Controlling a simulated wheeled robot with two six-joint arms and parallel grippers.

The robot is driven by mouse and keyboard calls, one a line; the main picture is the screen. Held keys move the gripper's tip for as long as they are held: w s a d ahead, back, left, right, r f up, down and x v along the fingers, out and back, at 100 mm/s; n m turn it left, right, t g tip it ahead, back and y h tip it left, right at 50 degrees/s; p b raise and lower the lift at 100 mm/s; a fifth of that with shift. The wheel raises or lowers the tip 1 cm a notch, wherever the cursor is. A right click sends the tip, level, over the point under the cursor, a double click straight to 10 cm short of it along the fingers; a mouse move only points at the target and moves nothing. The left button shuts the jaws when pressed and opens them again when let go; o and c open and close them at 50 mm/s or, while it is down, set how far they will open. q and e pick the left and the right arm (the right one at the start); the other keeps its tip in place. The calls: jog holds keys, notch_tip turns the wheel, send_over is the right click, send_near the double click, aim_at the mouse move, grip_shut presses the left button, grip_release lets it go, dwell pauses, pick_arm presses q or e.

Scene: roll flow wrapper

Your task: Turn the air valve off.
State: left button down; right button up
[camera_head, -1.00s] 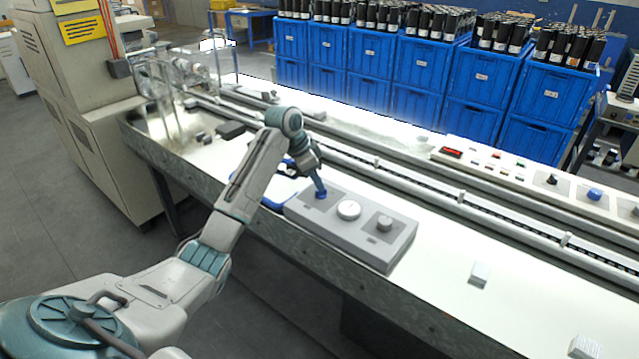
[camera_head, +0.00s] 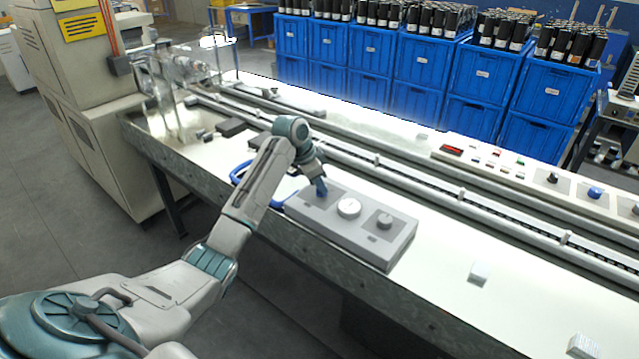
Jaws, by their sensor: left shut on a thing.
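A grey valve panel (camera_head: 352,236) lies on the white bench top. It carries a round white gauge (camera_head: 349,208) in the middle and a dark grey knob (camera_head: 384,222) on its right part. My left gripper (camera_head: 321,190) points down at the left part of the panel and is shut on the small blue air valve handle (camera_head: 322,193). The fingers and wrist hide most of the handle, so its exact angle is hard to tell. A blue hose (camera_head: 243,172) curves behind my left forearm to the panel's left end. My right gripper is not in view.
A conveyor rail (camera_head: 430,185) runs along the bench behind the panel. A control strip (camera_head: 500,165) with buttons and knobs lies beyond it. Blue crates (camera_head: 417,70) with black rolls stand behind. A small white block (camera_head: 478,273) sits right of the panel; the bench around it is clear.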

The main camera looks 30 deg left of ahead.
pick_arm(q)
jog(key=shift+r+p, duration=0.2)
jog(key=shift+p, duration=0.3)
jog(key=n+p, duration=0.1)
jog(key=p, duration=0.1)
jog(key=n+y+p, duration=0.1)
jog(key=n+p, duration=0.1)
jog(key=p, duration=0.1)
jog(key=n+p, duration=0.1)
jog(key=p, duration=0.2)
jog(key=shift+s+d+r+n+t+y, duration=0.1)
jog(key=shift+d+r+n+t+y, duration=0.1)
jog(key=shift+r+n+t+y, duration=0.15)
jog(key=n+y+p, duration=0.1)
jog(key=n+p, duration=0.1)
jog(key=n+y+p, duration=0.1)
jog(key=n+p, duration=0.1)
jog(key=p, duration=0.1)
jog(key=shift+d+f+n, duration=0.1)
jog(key=shift+f+n, duration=0.1)
jog(key=shift+n, duration=0.05)
jog(key=shift+f+n+y+p, duration=0.2)
jog(key=shift+n+y+p, duration=0.25)
jog(key=shift+n+p, duration=1)
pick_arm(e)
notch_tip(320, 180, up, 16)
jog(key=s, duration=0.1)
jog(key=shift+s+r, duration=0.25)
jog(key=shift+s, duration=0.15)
